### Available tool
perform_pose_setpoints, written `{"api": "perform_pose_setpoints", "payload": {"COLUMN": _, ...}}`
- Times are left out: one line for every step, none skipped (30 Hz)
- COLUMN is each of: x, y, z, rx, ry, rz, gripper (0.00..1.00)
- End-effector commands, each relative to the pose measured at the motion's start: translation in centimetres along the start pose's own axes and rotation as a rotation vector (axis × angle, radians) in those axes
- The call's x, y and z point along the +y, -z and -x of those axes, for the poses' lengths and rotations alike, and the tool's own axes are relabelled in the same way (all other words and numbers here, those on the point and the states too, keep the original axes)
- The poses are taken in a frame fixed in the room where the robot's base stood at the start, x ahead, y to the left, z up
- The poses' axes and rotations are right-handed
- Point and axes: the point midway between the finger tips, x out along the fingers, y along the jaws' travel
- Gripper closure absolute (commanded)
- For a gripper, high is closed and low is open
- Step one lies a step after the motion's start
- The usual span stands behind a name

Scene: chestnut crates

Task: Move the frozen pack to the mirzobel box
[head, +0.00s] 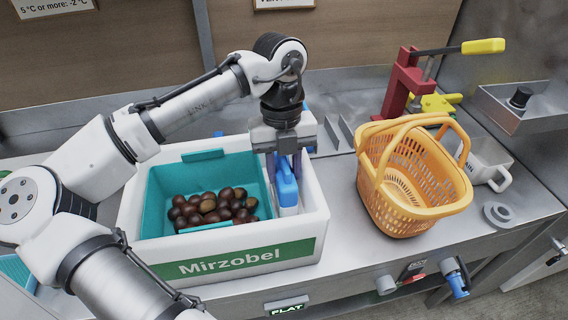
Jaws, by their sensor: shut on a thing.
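The white Mirzobel box (320,215) stands on the steel counter with a green name label on its front. A teal crate (163,190) with several brown chestnuts (211,207) sits inside it, filling the left and middle. My gripper (284,162) points down over the box's right part and is shut on the blue frozen pack (286,188). The pack is upright between the teal crate and the box's right wall, at least partly below the rim. Its lower end is hidden or hard to make out, so I cannot tell whether it touches the box floor.
An orange basket (412,178) with raised handles stands right of the box. Behind it is a red press (402,85) with a yellow-gripped lever. A white mug (487,165) and a round grey weight (497,214) lie further right. Blue bits show behind the box.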

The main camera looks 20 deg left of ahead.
Motion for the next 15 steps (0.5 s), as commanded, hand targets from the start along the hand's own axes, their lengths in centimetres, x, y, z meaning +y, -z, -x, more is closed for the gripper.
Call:
{"api": "perform_pose_setpoints", "payload": {"x": 0.0, "y": -0.1, "z": -0.6, "rx": 0.0, "ry": 0.002, "rz": -0.001, "gripper": 1.0}}
{"api": "perform_pose_setpoints", "payload": {"x": 0.0, "y": -0.1, "z": -0.8, "rx": 0.0, "ry": 0.002, "rz": -0.001, "gripper": 1.0}}
{"api": "perform_pose_setpoints", "payload": {"x": 0.0, "y": -0.2, "z": -1.1, "rx": 0.0, "ry": 0.002, "rz": -0.002, "gripper": 1.0}}
{"api": "perform_pose_setpoints", "payload": {"x": -0.1, "y": -0.2, "z": -1.4, "rx": 0.0, "ry": 0.002, "rz": -0.002, "gripper": 1.0}}
{"api": "perform_pose_setpoints", "payload": {"x": -0.1, "y": -0.2, "z": -1.6, "rx": 0.001, "ry": 0.002, "rz": -0.002, "gripper": 1.0}}
{"api": "perform_pose_setpoints", "payload": {"x": -0.1, "y": -0.2, "z": -1.9, "rx": 0.001, "ry": 0.002, "rz": -0.002, "gripper": 1.0}}
{"api": "perform_pose_setpoints", "payload": {"x": 0.0, "y": -0.3, "z": -2.2, "rx": 0.001, "ry": 0.001, "rz": -0.002, "gripper": 1.0}}
{"api": "perform_pose_setpoints", "payload": {"x": 0.0, "y": -0.3, "z": -2.4, "rx": 0.0, "ry": 0.001, "rz": -0.002, "gripper": 1.0}}
{"api": "perform_pose_setpoints", "payload": {"x": 0.0, "y": -0.4, "z": -2.7, "rx": 0.0, "ry": 0.0, "rz": -0.002, "gripper": 1.0}}
{"api": "perform_pose_setpoints", "payload": {"x": 0.0, "y": -0.4, "z": -2.9, "rx": 0.0, "ry": 0.0, "rz": -0.002, "gripper": 1.0}}
{"api": "perform_pose_setpoints", "payload": {"x": 0.0, "y": -0.4, "z": -3.1, "rx": 0.0, "ry": 0.001, "rz": -0.002, "gripper": 1.0}}
{"api": "perform_pose_setpoints", "payload": {"x": 0.0, "y": -0.5, "z": -3.3, "rx": 0.001, "ry": 0.001, "rz": -0.001, "gripper": 1.0}}
{"api": "perform_pose_setpoints", "payload": {"x": 0.0, "y": -0.5, "z": -3.5, "rx": 0.001, "ry": 0.001, "rz": -0.001, "gripper": 1.0}}
{"api": "perform_pose_setpoints", "payload": {"x": 0.0, "y": -0.5, "z": -3.6, "rx": 0.0, "ry": 0.001, "rz": -0.001, "gripper": 1.0}}
{"api": "perform_pose_setpoints", "payload": {"x": 0.0, "y": -0.6, "z": -3.8, "rx": 0.0, "ry": 0.001, "rz": -0.001, "gripper": 1.0}}
